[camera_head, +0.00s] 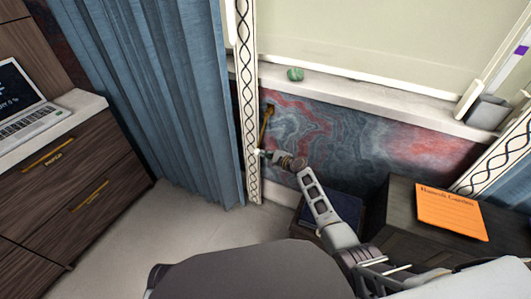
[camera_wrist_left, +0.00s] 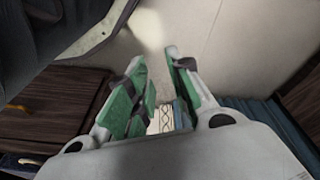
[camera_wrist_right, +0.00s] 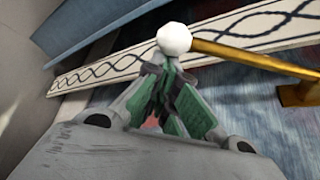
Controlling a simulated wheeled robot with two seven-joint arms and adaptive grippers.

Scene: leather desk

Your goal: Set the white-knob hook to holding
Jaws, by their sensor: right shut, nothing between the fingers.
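The white-knob hook has a gold arm (camera_head: 265,128) fixed on the marbled wall below the window sill. Its white knob (camera_head: 258,152) hangs at the low end, in front of the curtain's patterned border. In the right wrist view the knob (camera_wrist_right: 174,38) is just past my fingertips, and the gold arm (camera_wrist_right: 255,58) runs right to its wall mount (camera_wrist_right: 297,95). My right gripper (camera_head: 270,154) is shut and empty beside the knob; whether it touches the knob I cannot tell. My left gripper (camera_wrist_left: 155,55) is open and empty, seen only in its wrist view.
A blue curtain (camera_head: 150,80) with a white patterned border (camera_head: 250,90) hangs left of the hook. A green object (camera_head: 295,74) sits on the sill (camera_head: 350,92). A dark cabinet (camera_head: 400,215) with an orange paper (camera_head: 450,212) stands right. A laptop (camera_head: 30,105) lies on the left drawers.

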